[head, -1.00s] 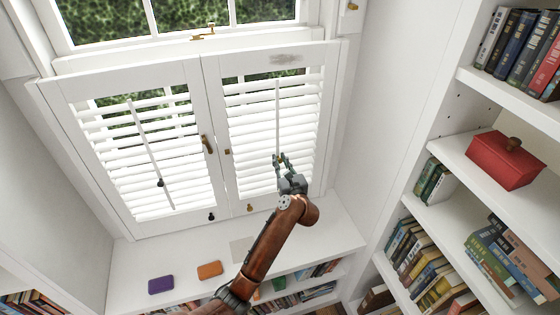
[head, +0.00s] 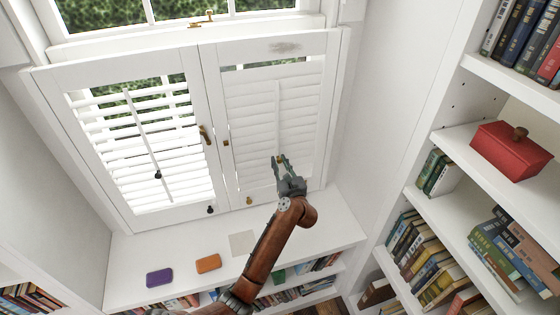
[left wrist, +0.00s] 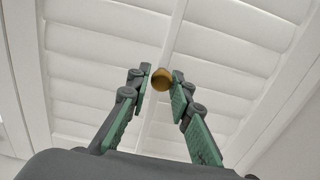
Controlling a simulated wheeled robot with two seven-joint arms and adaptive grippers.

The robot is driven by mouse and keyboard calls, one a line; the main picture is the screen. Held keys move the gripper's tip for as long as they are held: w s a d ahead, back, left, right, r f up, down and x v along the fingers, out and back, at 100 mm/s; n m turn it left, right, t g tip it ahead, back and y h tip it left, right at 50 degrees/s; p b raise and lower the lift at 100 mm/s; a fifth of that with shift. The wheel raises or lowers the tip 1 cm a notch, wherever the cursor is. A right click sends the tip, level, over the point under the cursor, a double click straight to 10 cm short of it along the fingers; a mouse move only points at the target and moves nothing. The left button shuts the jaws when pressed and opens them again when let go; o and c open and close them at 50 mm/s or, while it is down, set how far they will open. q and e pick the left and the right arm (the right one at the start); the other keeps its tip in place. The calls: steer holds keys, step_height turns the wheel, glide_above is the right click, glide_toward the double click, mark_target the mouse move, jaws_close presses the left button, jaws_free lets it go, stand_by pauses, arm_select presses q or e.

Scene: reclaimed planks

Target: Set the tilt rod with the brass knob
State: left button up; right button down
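The right shutter's white tilt rod (head: 277,115) has a brass knob (head: 281,160) at its lower end. The right shutter's louvres (head: 255,130) lie nearly flat and closed. My left gripper (head: 280,162) is at that knob. In the left wrist view the knob (left wrist: 162,79) sits between the fingertips (left wrist: 161,80), which close in on both sides of it. The left shutter has a tilt rod (head: 140,128) with a dark knob (head: 158,175), and its louvres are open. My right gripper is in neither view.
Purple (head: 160,278) and orange (head: 208,264) items lie on the ledge. Bookshelves with a red box (head: 510,150) stand at right.

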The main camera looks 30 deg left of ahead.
arm_select(q)
steer(key=o, duration=0.3)
steer(key=shift+r, duration=0.2)
steer(key=v, duration=1.2)
